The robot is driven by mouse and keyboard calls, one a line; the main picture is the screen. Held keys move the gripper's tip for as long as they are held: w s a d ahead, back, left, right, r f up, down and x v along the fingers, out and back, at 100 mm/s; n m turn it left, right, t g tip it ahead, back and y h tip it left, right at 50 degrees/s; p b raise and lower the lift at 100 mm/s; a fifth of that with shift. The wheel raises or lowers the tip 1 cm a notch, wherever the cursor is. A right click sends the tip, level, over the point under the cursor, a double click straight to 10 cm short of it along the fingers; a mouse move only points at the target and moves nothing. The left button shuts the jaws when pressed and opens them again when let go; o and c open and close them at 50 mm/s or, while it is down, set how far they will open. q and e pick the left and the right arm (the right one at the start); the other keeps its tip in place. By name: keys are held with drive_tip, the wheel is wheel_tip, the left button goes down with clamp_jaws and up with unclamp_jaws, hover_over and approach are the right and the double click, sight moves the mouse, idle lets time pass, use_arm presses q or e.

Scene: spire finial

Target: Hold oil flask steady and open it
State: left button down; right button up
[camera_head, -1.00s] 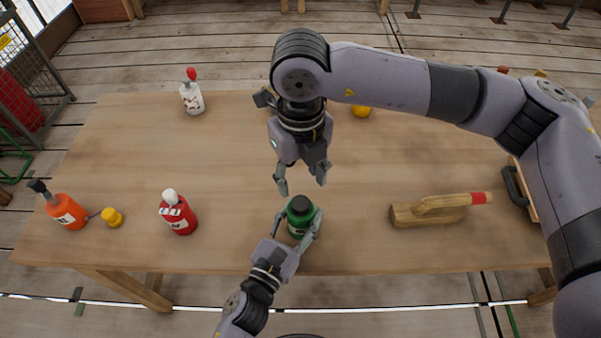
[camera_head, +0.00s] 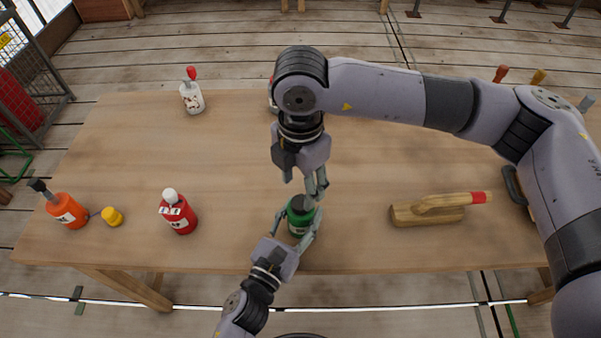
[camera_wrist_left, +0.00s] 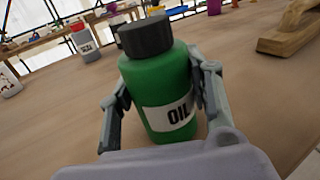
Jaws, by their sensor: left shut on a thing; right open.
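The green oil flask (camera_head: 300,222) stands upright on the table near its front edge. It also shows in the left wrist view (camera_wrist_left: 160,80), with a black cap (camera_wrist_left: 146,36) on top and a white "OIL" label. My left gripper (camera_head: 296,232) is shut on the flask's body, one finger on each side. My right gripper (camera_head: 317,194) is open, pointing down above and just behind the flask's top. In the head view its fingers overlap the cap area, so I cannot tell whether they touch the cap. No right finger shows in the left wrist view.
A red bottle (camera_head: 179,214), a yellow cap (camera_head: 112,217) and an orange bottle (camera_head: 67,211) stand to the left. A white bottle (camera_head: 192,99) stands behind. A wooden tool (camera_head: 430,213) lies to the right. The table (camera_head: 240,150) between is clear.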

sight(301, 202)
wheel_tip(301, 202, down, 6)
drive_tip(key=shift+r, duration=0.1)
drive_tip(key=shift+c, duration=0.3)
